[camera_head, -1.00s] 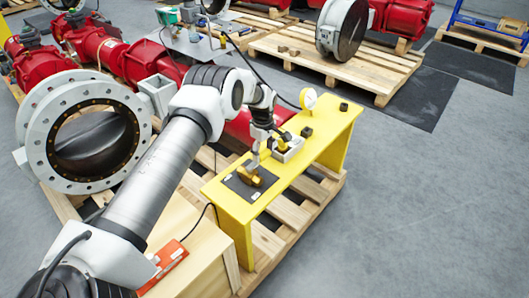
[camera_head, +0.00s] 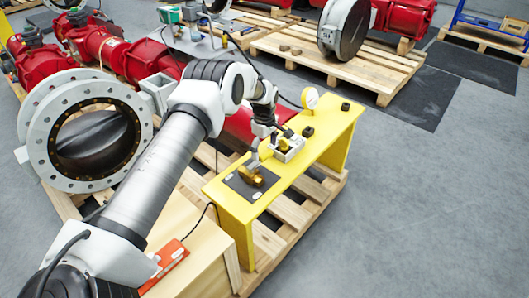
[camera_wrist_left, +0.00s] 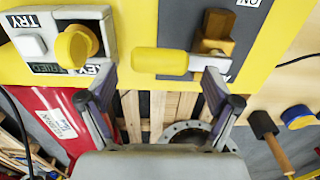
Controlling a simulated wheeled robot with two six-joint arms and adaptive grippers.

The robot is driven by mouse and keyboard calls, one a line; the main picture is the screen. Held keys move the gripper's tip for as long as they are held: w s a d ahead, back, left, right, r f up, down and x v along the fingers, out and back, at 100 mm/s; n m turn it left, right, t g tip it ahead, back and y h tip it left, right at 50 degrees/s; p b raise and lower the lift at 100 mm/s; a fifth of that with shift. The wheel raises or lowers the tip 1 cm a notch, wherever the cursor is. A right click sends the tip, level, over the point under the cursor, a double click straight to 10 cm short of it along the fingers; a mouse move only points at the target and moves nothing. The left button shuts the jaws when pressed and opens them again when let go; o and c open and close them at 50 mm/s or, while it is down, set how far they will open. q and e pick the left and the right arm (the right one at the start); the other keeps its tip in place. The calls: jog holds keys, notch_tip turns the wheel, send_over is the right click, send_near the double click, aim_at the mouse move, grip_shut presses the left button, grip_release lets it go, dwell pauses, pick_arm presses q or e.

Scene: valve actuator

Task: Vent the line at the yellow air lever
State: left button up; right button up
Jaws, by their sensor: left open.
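The yellow air lever (camera_wrist_left: 158,62) lies across the upper middle of the left wrist view, joined at its right end to a brass-coloured valve body (camera_wrist_left: 214,38) on a dark plate (camera_wrist_left: 190,76). In the head view the brass-coloured valve (camera_head: 254,180) shows on the plate on the yellow bench (camera_head: 232,203), partly hidden by my gripper. My left gripper (camera_wrist_left: 158,82) is open and empty. Its two fingers point at the bench, one toward each end of the lever. The left wrist view does not show contact with the lever. My right gripper is not in view.
Beside the lever is a white box (camera_head: 288,155) marked TRY, with a yellow knob (camera_wrist_left: 76,46). A gauge (camera_head: 309,98) and black knobs are farther along the bench. A pallet (camera_head: 290,213) lies beneath. A large flanged valve (camera_head: 58,135) stands left.

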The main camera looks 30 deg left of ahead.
aim_at(264, 152)
pick_arm(q)
notch_tip(264, 152, up, 10)
dwell(0.6)
